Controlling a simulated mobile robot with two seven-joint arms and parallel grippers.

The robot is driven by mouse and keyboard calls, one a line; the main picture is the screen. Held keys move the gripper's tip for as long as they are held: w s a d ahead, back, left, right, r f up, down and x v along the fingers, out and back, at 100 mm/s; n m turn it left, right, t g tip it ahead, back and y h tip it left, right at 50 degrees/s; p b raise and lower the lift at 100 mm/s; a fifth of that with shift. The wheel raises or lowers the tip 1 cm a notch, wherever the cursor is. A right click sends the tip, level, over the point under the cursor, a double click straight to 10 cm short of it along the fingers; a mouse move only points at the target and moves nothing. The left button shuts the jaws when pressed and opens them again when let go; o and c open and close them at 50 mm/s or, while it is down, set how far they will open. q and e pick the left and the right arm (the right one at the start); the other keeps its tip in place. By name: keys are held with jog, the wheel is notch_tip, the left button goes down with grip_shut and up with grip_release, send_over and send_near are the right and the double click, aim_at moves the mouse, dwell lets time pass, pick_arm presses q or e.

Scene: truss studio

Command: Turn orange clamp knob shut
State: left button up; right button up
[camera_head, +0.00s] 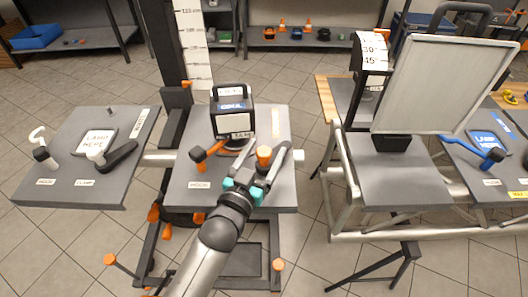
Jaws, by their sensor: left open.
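The orange clamp knob (264,154) stands upright on the grey middle table (270,197), right of the black lamp unit. My left gripper (266,147) reaches in from the bottom, with teal parts at its finger bases. Its two grey fingers are open, one on either side of the knob in the picture. I cannot tell whether they touch it. My right gripper is not in view.
A black lamp unit (233,116) stands on the middle table behind the gripper. An orange-tipped hook lever (208,151) is to its front left. A left side table (60,180) carries white and black clamps. A large pale panel (447,84) stands at right. Tiled floor shows between tables.

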pick_arm(q)
grip_shut()
dwell(0.6)
dwell(0.8)
